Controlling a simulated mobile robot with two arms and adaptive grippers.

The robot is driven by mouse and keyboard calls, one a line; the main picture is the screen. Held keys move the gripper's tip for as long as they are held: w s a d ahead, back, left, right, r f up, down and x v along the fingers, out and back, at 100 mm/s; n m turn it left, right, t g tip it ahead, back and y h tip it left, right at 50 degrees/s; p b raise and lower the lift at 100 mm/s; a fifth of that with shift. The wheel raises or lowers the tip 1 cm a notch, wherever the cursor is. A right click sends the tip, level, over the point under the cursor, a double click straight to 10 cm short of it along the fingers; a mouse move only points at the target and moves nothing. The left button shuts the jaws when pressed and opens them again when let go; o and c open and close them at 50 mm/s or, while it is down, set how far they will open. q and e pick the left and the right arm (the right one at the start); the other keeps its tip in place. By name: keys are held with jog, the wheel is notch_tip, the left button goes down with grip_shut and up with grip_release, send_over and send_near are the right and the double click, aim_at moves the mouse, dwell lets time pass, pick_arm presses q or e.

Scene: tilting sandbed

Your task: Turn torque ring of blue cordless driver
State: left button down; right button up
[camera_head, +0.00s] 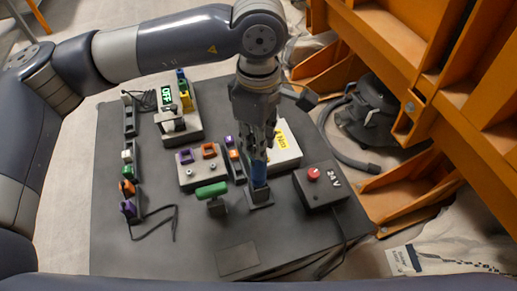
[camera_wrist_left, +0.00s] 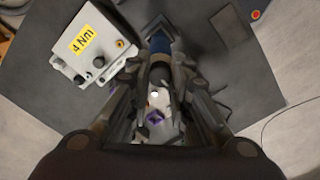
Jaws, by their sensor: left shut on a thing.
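The blue cordless driver (camera_head: 259,173) stands upright in a dark stand right of the middle of the black mat. My left gripper (camera_head: 258,148) points down over it and is shut on its upper part. In the left wrist view, the driver's blue body (camera_wrist_left: 160,42) shows beyond my left gripper (camera_wrist_left: 158,76), with a dark band between the fingers. The torque ring cannot be made out clearly, since the fingers cover that part. My right gripper is not in view.
A light box with a yellow label (camera_head: 286,141) stands close behind the driver. A dark 24 V box with a red button (camera_head: 313,174) is at right. A green-handled part (camera_head: 211,191) and a grey block (camera_head: 202,169) are at left. The mat's front (camera_head: 190,250) is mostly clear.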

pick_arm(q)
jog(key=shift+f+m+b, duration=0.15)
jog(key=shift+m+b, duration=0.75)
jog(key=shift+b, duration=0.2)
jog(key=shift+m+b, duration=0.5)
jog(key=shift+m, duration=0.1)
jog(key=shift+r, duration=0.2)
jog(key=c, duration=1.4)
grip_release()
jog(key=shift+c, duration=0.2)
notch_tip(320, 180, up, 12)
